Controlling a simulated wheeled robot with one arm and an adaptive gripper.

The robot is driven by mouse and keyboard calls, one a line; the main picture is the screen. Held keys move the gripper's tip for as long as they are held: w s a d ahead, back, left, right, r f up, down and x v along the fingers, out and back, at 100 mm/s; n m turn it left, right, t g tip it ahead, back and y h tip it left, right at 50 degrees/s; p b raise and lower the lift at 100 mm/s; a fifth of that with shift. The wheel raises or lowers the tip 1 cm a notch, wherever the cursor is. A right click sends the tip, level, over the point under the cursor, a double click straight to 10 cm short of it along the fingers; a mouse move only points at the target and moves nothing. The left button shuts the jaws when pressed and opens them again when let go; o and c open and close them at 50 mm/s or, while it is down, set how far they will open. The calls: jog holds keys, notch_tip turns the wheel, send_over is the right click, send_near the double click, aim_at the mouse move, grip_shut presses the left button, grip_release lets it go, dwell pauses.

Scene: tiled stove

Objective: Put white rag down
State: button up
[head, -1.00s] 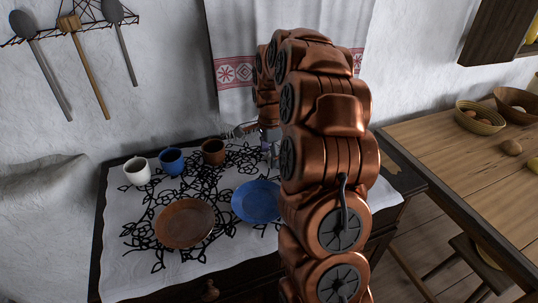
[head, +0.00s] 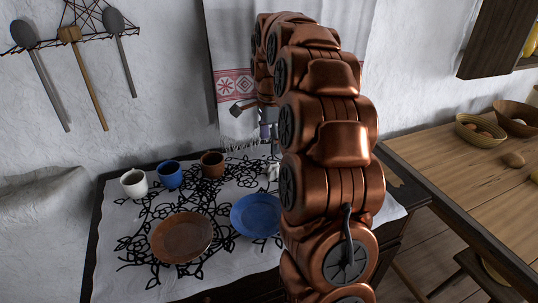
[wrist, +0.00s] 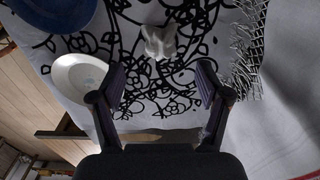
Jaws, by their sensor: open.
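The wrist view shows the rag (wrist: 161,41) whole, beyond the fingertips and touching neither. My gripper (wrist: 161,78) is open and empty, with both fingers spread apart. In the head view my gripper (head: 265,130) is above the back of the table, near the hanging towel, and partly hidden by my arm.
A brown plate (head: 181,237) and white, blue and brown cups (head: 170,175) stand left on the table. The wrist view shows a white dish (wrist: 80,76). A fringed towel (head: 236,85) hangs close behind my gripper. A wooden table (head: 450,160) with baskets stands right.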

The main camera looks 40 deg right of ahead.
jog(key=shift+r, duration=1.05)
jog(key=s+a+n, duration=1)
jog(key=s+a, duration=0.3)
jog(key=a, duration=0.3)
jog(key=s+a+f+n, duration=0.2)
jog(key=s+n, duration=0.1)
jog(key=s, duration=0.3)
jog(key=s+a+f+n+g, duration=0.1)
jog(key=s+a+f+n, duration=0.2)
jog(key=s, duration=0.4)
jog(key=s+a+f+n, duration=0.2)
jog(key=s+n, duration=0.2)
jog(key=s, duration=0.3)
jog(key=shift+a+f+n+g, duration=0.2)
jog(key=shift+a+n+g, duration=0.05)
jog(key=shift+n+g, duration=0.15)
